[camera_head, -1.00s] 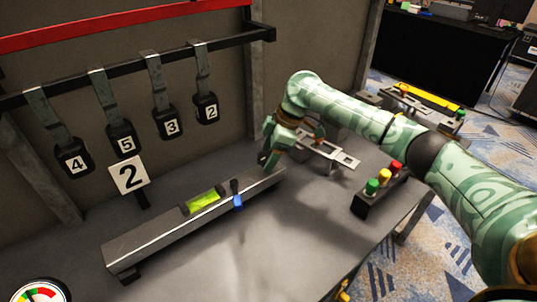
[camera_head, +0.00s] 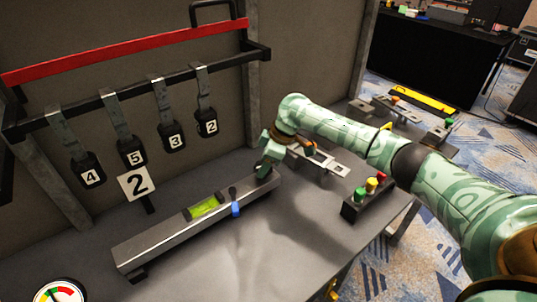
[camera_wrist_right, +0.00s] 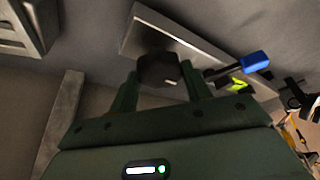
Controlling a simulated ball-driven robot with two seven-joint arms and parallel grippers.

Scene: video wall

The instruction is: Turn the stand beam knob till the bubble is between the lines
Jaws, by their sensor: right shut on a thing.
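The stand beam (camera_head: 195,229) is a long grey bar lying on the table, with a bright green bubble vial (camera_head: 205,207) set in its top. I cannot make out the bubble or the lines at this size. A blue-tipped lever (camera_head: 236,208) is beside the vial; its blue tip also shows in the right wrist view (camera_wrist_right: 256,61). My right gripper (camera_head: 264,171) is at the beam's far right end. In the right wrist view the dark round knob (camera_wrist_right: 158,69) sits between its two fingers, which are shut on it. The gripper mostly hides the knob in the head view. My left gripper is out of view.
A number 2 card (camera_head: 138,184) stands behind the beam, under several hanging numbered tags. A box with green, yellow and red buttons (camera_head: 366,193) is to the right. A slotted metal bracket (camera_head: 325,162) lies behind my right arm. A dial gauge (camera_head: 60,293) shows at bottom left.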

